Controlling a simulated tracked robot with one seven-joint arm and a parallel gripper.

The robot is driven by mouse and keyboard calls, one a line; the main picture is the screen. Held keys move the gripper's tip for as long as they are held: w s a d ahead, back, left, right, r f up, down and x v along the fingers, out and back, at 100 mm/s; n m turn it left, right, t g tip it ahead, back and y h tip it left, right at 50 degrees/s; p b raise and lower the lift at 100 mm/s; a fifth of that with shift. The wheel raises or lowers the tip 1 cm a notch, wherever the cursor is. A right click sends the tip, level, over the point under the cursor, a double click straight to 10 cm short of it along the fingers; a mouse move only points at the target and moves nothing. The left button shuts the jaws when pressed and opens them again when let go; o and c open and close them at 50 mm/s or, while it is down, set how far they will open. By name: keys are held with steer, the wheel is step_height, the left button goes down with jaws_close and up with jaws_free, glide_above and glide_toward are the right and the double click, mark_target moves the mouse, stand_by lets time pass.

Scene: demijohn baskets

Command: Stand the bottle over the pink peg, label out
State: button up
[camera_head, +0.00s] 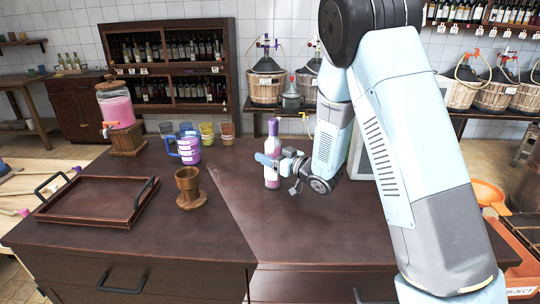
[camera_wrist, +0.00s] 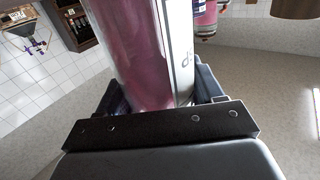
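The bottle (camera_head: 272,180) is upright, with a purple neck and pink contents, at the middle of the dark counter. I cannot tell whether its base touches the counter. My gripper (camera_head: 275,161) is around its body from the right. In the wrist view the bottle (camera_wrist: 130,45) fills the space between the two fingers, which seem to press on its sides. A white label (camera_wrist: 181,45) with dark lettering shows along its right side there. I cannot make out a pink peg for certain in either view.
A brown tray (camera_head: 95,203) with black handles lies at the left. A wooden goblet (camera_head: 188,188) stands right of it. Behind are a purple-and-white mug (camera_head: 188,150), several cups and a pink-filled dispenser (camera_head: 116,108) on a wooden stand. The counter's front middle is clear.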

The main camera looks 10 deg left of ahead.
steer(key=o, duration=0.5)
steer(key=shift+c, duration=0.2)
steer(key=v, duration=1.2)
